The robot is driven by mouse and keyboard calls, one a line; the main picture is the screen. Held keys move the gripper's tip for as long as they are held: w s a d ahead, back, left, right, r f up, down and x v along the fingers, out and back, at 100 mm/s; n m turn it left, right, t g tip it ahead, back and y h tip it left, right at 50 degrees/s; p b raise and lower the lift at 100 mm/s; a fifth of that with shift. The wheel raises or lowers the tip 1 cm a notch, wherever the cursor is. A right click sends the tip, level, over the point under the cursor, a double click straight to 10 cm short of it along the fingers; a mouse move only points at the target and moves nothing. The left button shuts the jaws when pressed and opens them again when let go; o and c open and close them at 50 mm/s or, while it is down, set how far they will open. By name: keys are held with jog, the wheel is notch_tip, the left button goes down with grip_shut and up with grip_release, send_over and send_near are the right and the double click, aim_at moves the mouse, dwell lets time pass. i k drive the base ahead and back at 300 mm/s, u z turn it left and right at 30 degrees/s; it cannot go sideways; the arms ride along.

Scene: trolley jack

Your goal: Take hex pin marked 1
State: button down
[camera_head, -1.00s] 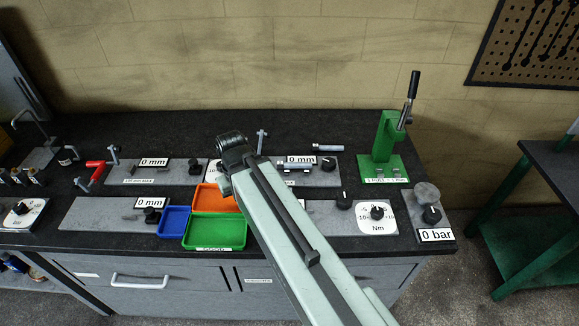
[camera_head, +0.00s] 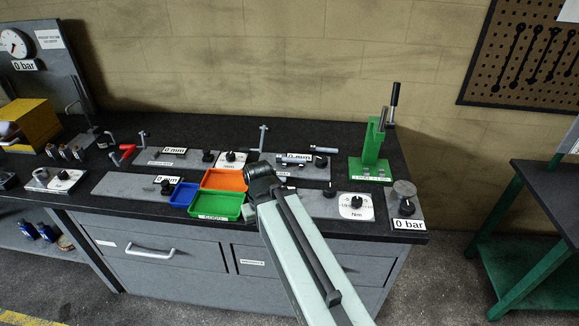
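No mark "1" can be read on any pin at this size, so I cannot tell which piece is the hex pin marked 1. Small metal pieces (camera_head: 65,152) stand in a row at the left of the dark bench. Other small metal pieces (camera_head: 366,170) sit on the base of the green press (camera_head: 371,145), behind an unreadable label. My pale green arm reaches up from the bottom centre, and its dark end joint is over the front middle of the bench. My gripper's fingers do not show.
The dark bench (camera_head: 130,205) carries grey gauge plates, an orange bin (camera_head: 224,179), a blue bin (camera_head: 184,195) and a green bin (camera_head: 216,205). A yellow box (camera_head: 33,122) stands far left. A green-legged table (camera_head: 537,232) is at right, with bare floor between.

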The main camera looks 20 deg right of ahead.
aim_at(280, 158)
jog(key=z, duration=0.45)
jog(key=i, duration=0.5)
jog(key=u, duration=1.95)
jog(key=k, duration=1.05)
jog(key=z, duration=0.6)
jog(key=i, duration=1.05)
jog(key=u, duration=0.1)
